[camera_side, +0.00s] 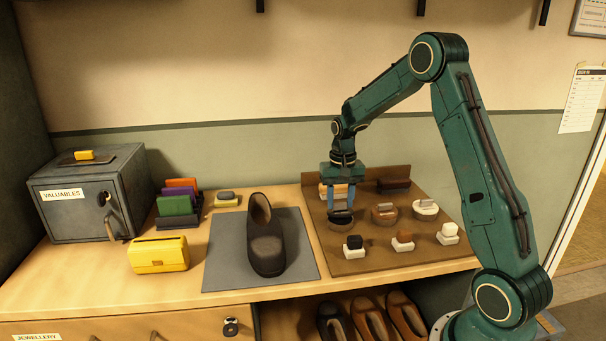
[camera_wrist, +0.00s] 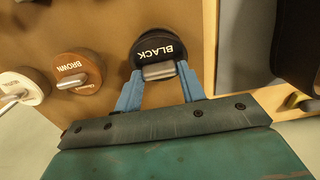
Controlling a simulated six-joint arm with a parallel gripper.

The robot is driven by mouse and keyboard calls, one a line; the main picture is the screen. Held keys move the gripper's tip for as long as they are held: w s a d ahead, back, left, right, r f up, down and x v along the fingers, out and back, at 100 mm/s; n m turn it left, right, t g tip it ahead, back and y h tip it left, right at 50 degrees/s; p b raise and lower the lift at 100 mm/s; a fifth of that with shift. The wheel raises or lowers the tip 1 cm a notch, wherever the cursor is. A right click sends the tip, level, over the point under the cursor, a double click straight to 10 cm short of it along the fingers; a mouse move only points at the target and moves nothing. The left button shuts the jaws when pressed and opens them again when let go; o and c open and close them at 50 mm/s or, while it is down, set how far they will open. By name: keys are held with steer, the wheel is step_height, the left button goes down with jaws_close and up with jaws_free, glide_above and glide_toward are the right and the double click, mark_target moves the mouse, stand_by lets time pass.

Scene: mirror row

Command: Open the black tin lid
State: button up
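The black tin, its round lid lettered BLACK (camera_wrist: 165,38), lies at the far end of my fingers in the wrist view. A flat grey metal tab (camera_wrist: 158,71) on its near edge lies between my two blue fingertips. My gripper (camera_wrist: 160,75) has its fingers spread, with a fingertip close to each end of the tab. I cannot tell whether they touch it. In the side view my gripper (camera_side: 342,207) points down at the black tin (camera_side: 341,218), which stands on the brown board and is partly hidden by the fingers. The lid looks seated.
Brown (camera_side: 384,214) and white (camera_side: 426,209) tins stand right of it on the brown board (camera_side: 400,262). Several small blocks sit in front, one with a black top (camera_side: 353,243). A dark shoe (camera_side: 265,240) on a grey mat (camera_side: 225,270) lies to the left.

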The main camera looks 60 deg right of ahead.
jaws_close()
steer(key=shift+w+d, duration=0.1)
steer(key=shift+w, duration=0.05)
steer(key=shift+w+d+r+g+y, duration=0.15)
steer(key=shift+w+d+g+y, duration=0.15)
steer(key=shift+g+y, duration=0.4)
steer(key=shift+w+d+r+g+y, duration=0.2)
steer(key=shift+w+g+y, duration=0.2)
steer(key=shift+g+y, duration=0.25)
steer(key=shift+d+g+y, duration=0.15)
steer(key=shift+g+y, duration=0.1)
steer(key=o, duration=1)
jaws_free()
steer(key=shift+s+a+t, duration=0.15)
steer(key=shift+a+t, duration=0.1)
steer(key=shift+t, duration=0.15)
